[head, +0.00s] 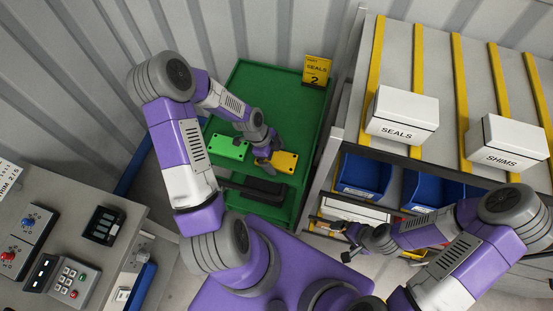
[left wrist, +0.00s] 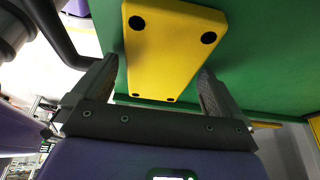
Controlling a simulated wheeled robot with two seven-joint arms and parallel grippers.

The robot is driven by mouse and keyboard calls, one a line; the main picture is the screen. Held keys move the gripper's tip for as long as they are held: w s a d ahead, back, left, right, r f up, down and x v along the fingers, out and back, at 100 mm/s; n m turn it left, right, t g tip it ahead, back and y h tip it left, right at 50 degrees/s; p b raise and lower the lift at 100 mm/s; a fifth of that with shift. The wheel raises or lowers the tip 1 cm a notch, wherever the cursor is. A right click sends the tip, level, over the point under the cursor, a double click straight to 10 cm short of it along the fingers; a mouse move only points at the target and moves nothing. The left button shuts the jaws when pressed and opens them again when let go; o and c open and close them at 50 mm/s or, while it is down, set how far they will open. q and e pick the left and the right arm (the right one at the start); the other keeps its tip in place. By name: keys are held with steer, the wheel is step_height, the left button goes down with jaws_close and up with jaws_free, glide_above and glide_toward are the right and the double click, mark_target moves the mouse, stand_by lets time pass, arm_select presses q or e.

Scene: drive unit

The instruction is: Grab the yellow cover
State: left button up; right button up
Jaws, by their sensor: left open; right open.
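The yellow cover (head: 285,162) is a flat plate with dark holes at its corners. It lies on the green tray surface (head: 265,100), to the right of a green cover (head: 228,147). It also shows in the left wrist view (left wrist: 165,50), running between the two fingers. My left gripper (head: 266,160) is at the left edge of the yellow cover in the head view. In the left wrist view my left gripper (left wrist: 158,88) is open, with one finger on each side of the cover; contact cannot be told. My right gripper (head: 345,240) is open and empty near the shelf.
The shelf at right holds a SEALS box (head: 402,113), a SHIMS box (head: 508,142) and blue bins (head: 365,175). A control bench (head: 75,205) is at left.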

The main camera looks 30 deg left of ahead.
arm_select(q)
steer(key=c, duration=1.1)
